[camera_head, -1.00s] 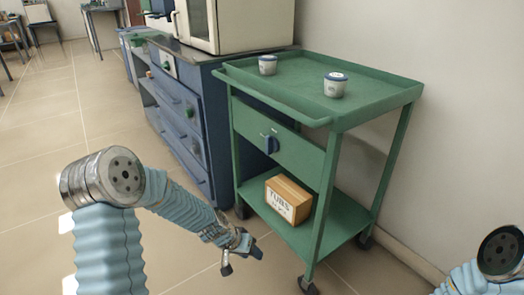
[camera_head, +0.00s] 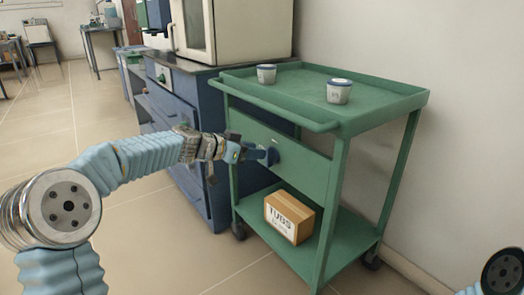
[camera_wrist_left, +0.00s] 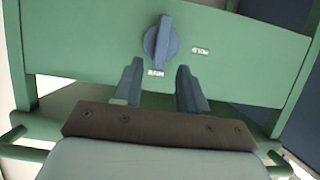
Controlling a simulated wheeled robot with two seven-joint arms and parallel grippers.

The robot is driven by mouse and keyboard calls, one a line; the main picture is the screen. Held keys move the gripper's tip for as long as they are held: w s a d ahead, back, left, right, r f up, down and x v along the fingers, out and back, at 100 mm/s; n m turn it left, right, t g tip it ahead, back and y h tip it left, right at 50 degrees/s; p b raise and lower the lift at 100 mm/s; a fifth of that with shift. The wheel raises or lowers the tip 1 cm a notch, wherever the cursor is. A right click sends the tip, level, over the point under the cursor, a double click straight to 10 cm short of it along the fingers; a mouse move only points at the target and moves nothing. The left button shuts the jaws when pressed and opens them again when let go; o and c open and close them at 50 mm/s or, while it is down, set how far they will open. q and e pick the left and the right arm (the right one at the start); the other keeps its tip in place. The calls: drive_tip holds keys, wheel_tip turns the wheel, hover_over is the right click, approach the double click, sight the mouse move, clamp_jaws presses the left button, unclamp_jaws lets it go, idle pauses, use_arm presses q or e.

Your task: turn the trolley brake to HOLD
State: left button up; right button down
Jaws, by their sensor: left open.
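The trolley brake is a blue knob (camera_head: 273,157) on the front panel of the green trolley (camera_head: 300,165). In the left wrist view the knob (camera_wrist_left: 161,43) shows a raised grip bar standing nearly upright. One small pale label (camera_wrist_left: 156,73) lies at the lower end of the bar, another (camera_wrist_left: 200,51) to its right; their writing is too small to read surely. My left gripper (camera_head: 260,154) is open in front of the knob. In the wrist view its fingers (camera_wrist_left: 159,78) point at the knob, one to each side, with the knob just beyond the tips. My right gripper is out of view.
Two lidded tubs (camera_head: 266,74) (camera_head: 339,91) stand on the trolley's top. A cardboard box (camera_head: 289,217) marked TUBS sits on its lower shelf. A blue drawer cabinet (camera_head: 200,185) with a furnace (camera_head: 235,30) on top stands left of it. The trolley's handle rail (camera_head: 275,112) runs above the panel.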

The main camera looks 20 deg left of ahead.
sight(270, 156)
use_arm(q)
drive_tip(key=shift+x, duration=1.95)
clamp_jaws()
